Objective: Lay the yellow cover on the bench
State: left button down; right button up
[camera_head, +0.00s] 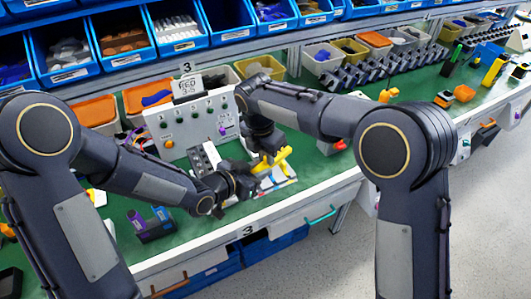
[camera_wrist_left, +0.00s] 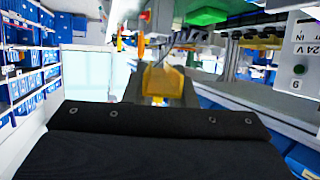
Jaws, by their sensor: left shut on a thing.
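The yellow cover (camera_head: 271,163) shows in the head view just above the bench's green top (camera_head: 311,163), near its front edge. My left gripper (camera_head: 255,176) reaches it from the left. In the left wrist view the yellow cover (camera_wrist_left: 164,82) sits between the jaws of my left gripper (camera_wrist_left: 160,95), which is shut on it. My right gripper (camera_head: 268,150) is close above and behind the cover. Its fingers are mostly hidden, so I cannot tell whether it is open or touching the cover.
A light control panel (camera_head: 181,135) with knobs and buttons stands behind my grippers. A dark holder (camera_head: 152,226) with purple parts is at the front left. Blue bins (camera_head: 124,35) line the shelf. Small bins and parts fill the back right; green bench shows right of the cover.

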pick_arm(q)
jog(key=c, duration=1.3)
grip_release()
jog(key=shift+s+d+h, duration=0.15)
jog(key=shift+d+h, duration=0.1)
jog(key=shift+h, duration=0.05)
jog(key=shift+o, duration=1)
jog(key=shift+a, duration=0.1)
